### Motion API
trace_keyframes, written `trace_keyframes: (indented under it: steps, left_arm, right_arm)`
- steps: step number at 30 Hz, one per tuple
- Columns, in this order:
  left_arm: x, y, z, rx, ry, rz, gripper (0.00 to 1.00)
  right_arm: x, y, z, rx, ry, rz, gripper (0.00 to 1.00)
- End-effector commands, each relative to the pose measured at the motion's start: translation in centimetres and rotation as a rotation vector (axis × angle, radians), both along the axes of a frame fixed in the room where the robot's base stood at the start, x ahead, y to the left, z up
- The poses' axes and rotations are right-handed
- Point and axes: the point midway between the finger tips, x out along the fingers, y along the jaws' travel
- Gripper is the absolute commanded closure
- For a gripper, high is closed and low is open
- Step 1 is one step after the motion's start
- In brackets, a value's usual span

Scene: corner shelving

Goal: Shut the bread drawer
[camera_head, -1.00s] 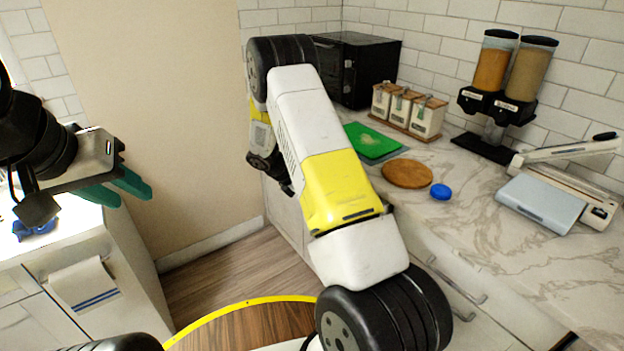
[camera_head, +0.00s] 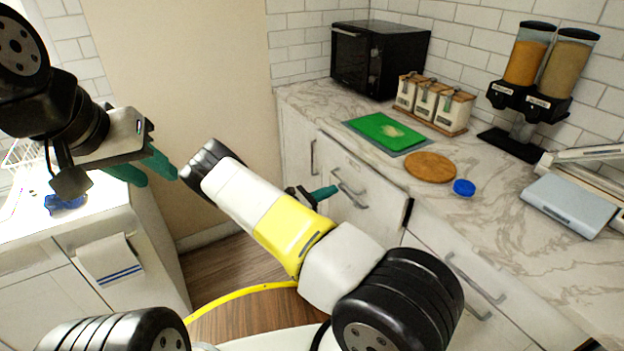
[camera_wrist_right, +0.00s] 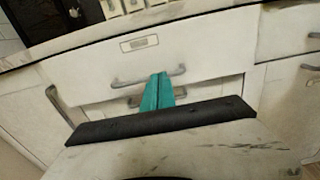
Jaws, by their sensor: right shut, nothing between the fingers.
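A white drawer (camera_head: 380,197) with a grey bar handle and a small label sits under the right-hand counter; the label is unreadable. A dark gap at its right edge in the head view suggests it stands slightly out. The right wrist view shows its front (camera_wrist_right: 205,58) and handle (camera_wrist_right: 130,82). My right gripper (camera_head: 325,193) is shut and empty, its teal fingers pointing at the drawer front. In the wrist view its fingertips (camera_wrist_right: 159,77) overlap the handle; contact cannot be told. My left gripper (camera_head: 150,172) is open and empty by the left counter, away from the drawer.
The marble counter (camera_head: 500,215) carries a black microwave (camera_head: 385,62), canisters (camera_head: 428,102), a green board (camera_head: 383,131), a round wooden board (camera_head: 430,167), a blue lid (camera_head: 464,187) and dispensers (camera_head: 528,80). Other handled drawers adjoin below. A towel (camera_head: 108,260) hangs at left.

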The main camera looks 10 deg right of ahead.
Motion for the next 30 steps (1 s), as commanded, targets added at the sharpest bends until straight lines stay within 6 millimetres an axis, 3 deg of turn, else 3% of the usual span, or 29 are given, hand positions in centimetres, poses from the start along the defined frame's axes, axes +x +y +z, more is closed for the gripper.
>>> trace_keyframes:
  steps: [6,12,30]
  left_arm:
    - [0.0,0.0,0.0,0.000,0.000,0.000,0.64]
    - [0.0,0.0,0.0,0.000,0.000,0.000,0.64]
    - [0.0,0.0,0.0,0.000,0.000,0.000,0.64]
  right_arm:
    - [1.4,-4.6,0.0,0.001,-0.001,-0.004,1.00]
    - [2.3,-7.3,0.0,0.001,-0.001,-0.002,1.00]
    - [2.8,-8.7,0.0,0.002,0.000,-0.002,1.00]
